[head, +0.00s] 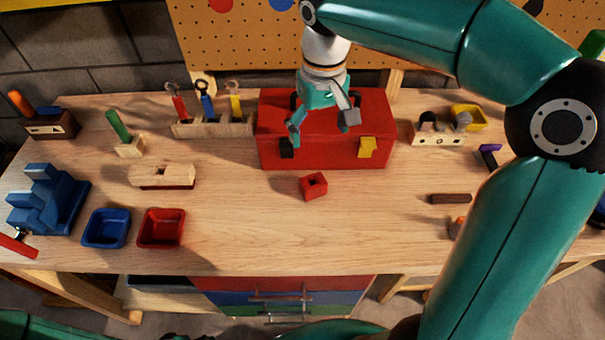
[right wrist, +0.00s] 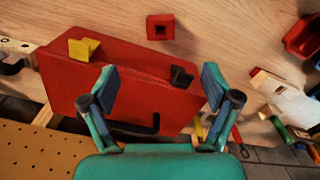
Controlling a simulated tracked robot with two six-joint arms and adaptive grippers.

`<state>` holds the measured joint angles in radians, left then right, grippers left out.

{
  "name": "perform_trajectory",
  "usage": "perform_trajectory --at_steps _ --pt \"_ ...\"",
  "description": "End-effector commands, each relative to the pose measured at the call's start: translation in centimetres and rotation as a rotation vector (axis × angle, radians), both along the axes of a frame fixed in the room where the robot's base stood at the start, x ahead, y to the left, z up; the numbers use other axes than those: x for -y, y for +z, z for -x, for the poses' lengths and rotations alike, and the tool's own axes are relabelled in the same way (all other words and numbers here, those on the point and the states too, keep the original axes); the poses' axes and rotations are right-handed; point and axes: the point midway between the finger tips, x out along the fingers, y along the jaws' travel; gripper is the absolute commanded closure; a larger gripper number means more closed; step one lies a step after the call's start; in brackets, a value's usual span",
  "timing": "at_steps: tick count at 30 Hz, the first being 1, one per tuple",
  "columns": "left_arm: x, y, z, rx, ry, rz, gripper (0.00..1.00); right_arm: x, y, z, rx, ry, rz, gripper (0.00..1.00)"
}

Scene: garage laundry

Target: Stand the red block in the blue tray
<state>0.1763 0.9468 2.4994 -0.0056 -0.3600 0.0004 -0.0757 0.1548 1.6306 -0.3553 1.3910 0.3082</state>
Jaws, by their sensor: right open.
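The red block (head: 312,191) is a small cube with a square hole. It rests on the wooden workbench in front of the red toolbox, and shows at the top of the right wrist view (right wrist: 153,22). The blue tray (head: 104,230) is at the front left of the bench and looks empty. My right gripper (head: 320,128) is open and empty, fingers pointing down, over the red toolbox and behind the block. Its two spread fingers also show in the right wrist view (right wrist: 158,85), with no block between them. My left gripper is out of view.
The red toolbox (head: 325,120) stands behind the block. A red tray (head: 161,230) sits right beside the blue tray. A wooden piece (head: 150,176), a blue stepped object (head: 45,200) and a tool rack (head: 210,128) are on the left. The bench front centre is clear.

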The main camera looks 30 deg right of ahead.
Motion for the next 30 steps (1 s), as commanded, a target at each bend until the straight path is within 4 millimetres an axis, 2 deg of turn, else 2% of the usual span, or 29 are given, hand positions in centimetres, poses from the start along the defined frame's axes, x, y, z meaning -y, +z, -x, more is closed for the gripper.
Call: perform_trajectory --at_steps 15,25,30 --pt "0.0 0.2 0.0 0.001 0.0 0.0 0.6 -0.2 -9.8 -0.5 -0.008 0.006 0.001 0.12" --pt "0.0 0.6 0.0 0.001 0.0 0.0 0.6 -0.2 -12.1 -0.7 -0.007 0.006 0.0 0.12" --pt "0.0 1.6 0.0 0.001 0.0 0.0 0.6 0.0 -14.4 -1.1 -0.01 0.007 -0.001 0.12"
